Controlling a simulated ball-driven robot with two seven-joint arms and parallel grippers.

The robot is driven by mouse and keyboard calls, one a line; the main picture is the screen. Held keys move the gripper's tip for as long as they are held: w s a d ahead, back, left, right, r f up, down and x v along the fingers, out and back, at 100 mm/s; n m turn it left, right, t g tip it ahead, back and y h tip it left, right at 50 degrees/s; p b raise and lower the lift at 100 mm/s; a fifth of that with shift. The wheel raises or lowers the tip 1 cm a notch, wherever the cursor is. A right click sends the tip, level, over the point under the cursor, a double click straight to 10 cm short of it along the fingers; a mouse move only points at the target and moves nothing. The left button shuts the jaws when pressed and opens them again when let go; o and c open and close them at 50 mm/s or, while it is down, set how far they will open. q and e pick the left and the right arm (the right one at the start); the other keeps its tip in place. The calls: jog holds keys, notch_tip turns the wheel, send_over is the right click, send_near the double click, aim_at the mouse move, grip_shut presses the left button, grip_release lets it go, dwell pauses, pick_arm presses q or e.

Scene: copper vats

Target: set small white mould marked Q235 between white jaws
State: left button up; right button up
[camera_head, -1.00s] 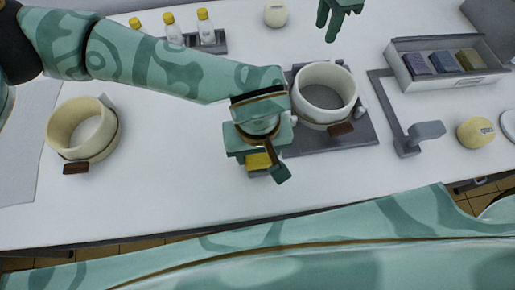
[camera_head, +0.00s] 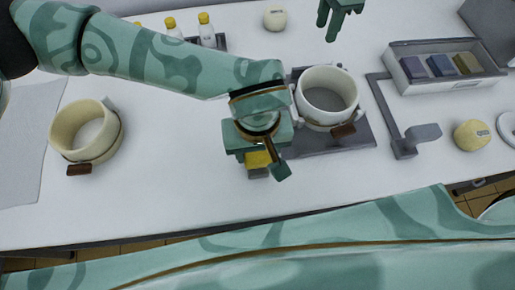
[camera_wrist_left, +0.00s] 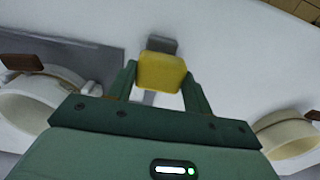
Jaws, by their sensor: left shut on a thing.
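My left gripper (camera_head: 260,168) is over the table's front middle, its fingers closed around a yellow block (camera_wrist_left: 161,72). The block has a grey part beyond it, and it also shows in the head view (camera_head: 258,161). A cream round mould (camera_head: 86,131) with a brown handle stands at the left. A similar white one (camera_head: 327,97) stands on a dark plate (camera_head: 350,138), right of my left gripper, with small white pieces at its sides. I cannot read Q235 on either, nor tell whether those pieces are jaws. My right gripper (camera_head: 328,26) is empty at the top, fingers apart.
A grey tray (camera_head: 452,83) with several coloured blocks stands at the right.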

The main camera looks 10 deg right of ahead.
aim_at(257, 153)
pick_arm(q)
jog(key=o, duration=1.1)
jog(key=shift+c, duration=0.2)
notch_tip(257, 153, up, 16)
jog(key=p, duration=0.3)
jog(key=shift+r, duration=0.15)
pick_arm(e)
jog(key=r, duration=0.4)
jog(key=shift+s+r, duration=0.2)
pick_arm(q)
jog(key=shift+r, duration=0.1)
pick_arm(e)
jog(key=shift+r, duration=0.1)
